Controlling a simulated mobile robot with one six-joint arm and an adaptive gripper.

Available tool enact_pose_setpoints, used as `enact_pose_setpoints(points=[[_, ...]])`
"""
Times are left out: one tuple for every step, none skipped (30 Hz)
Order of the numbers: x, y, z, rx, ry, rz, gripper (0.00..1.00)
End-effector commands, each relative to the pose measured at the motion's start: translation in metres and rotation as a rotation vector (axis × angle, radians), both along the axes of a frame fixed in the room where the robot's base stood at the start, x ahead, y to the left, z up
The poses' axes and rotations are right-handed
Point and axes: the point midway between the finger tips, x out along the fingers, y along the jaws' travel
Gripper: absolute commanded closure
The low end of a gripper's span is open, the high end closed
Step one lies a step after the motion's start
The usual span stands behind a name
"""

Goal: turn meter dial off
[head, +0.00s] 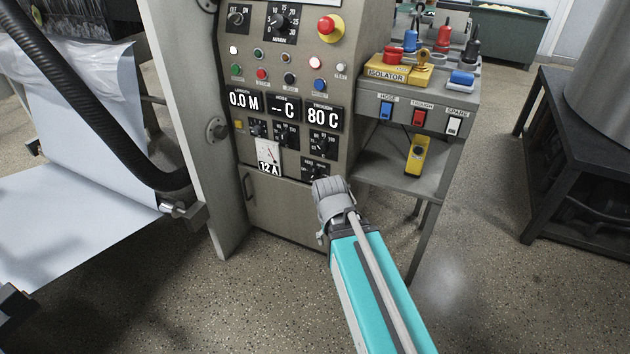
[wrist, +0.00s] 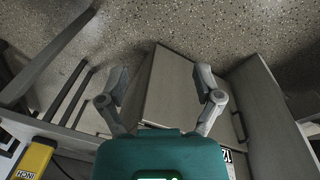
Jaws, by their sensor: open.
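The grey control panel (head: 270,75) stands upright in the middle of the head view. A white needle meter (head: 268,153) reading 12 A sits low on it. A black dial (head: 315,170) lies to the right of the meter, partly hidden behind my gripper (head: 331,190); I cannot read its label or setting. In the wrist view my gripper (wrist: 160,90) has its two fingers spread wide with nothing between them. The grey cabinet front (wrist: 183,90) shows beyond the fingers. A corner of the meter (wrist: 227,156) shows beside the right finger. Whether the gripper touches the panel cannot be told.
Further dials (head: 322,145) sit above the partly hidden one. A grey side stand (head: 440,95) carries an isolator box and switches, with a yellow pendant (head: 417,155) hanging below; the pendant also shows in the wrist view (wrist: 30,160). A paper web (head: 80,215) is at left. Speckled floor is clear in front.

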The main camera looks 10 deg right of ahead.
Motion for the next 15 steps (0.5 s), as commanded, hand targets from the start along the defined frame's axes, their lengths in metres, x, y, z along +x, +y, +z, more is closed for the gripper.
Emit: enact_pose_setpoints(points=[[0.006,-0.001,-0.011,-0.036,-0.021,-0.023,0.16],[0.009,-0.003,-0.015,-0.062,-0.035,-0.043,0.16],[0.014,-0.005,-0.020,-0.098,-0.060,-0.069,0.16],[0.018,-0.007,-0.023,-0.128,-0.081,-0.091,0.16],[0.022,-0.009,-0.027,-0.157,-0.104,-0.114,0.16],[0.029,-0.011,-0.031,-0.198,-0.141,-0.146,0.16],[0.034,-0.013,-0.034,-0.230,-0.170,-0.168,0.16],[0.039,-0.014,-0.037,-0.261,-0.202,-0.190,0.16],[0.046,-0.016,-0.040,-0.300,-0.248,-0.222,0.16],[0.051,-0.016,-0.041,-0.328,-0.286,-0.241,0.16],[0.057,-0.017,-0.043,-0.356,-0.323,-0.263,0.16],[0.064,-0.017,-0.044,-0.389,-0.377,-0.288,0.16],[0.069,-0.016,-0.045,-0.412,-0.419,-0.306,0.16],[0.075,-0.016,-0.045,-0.435,-0.462,-0.322,0.16],[0.082,-0.014,-0.046,-0.461,-0.520,-0.344,0.16]])
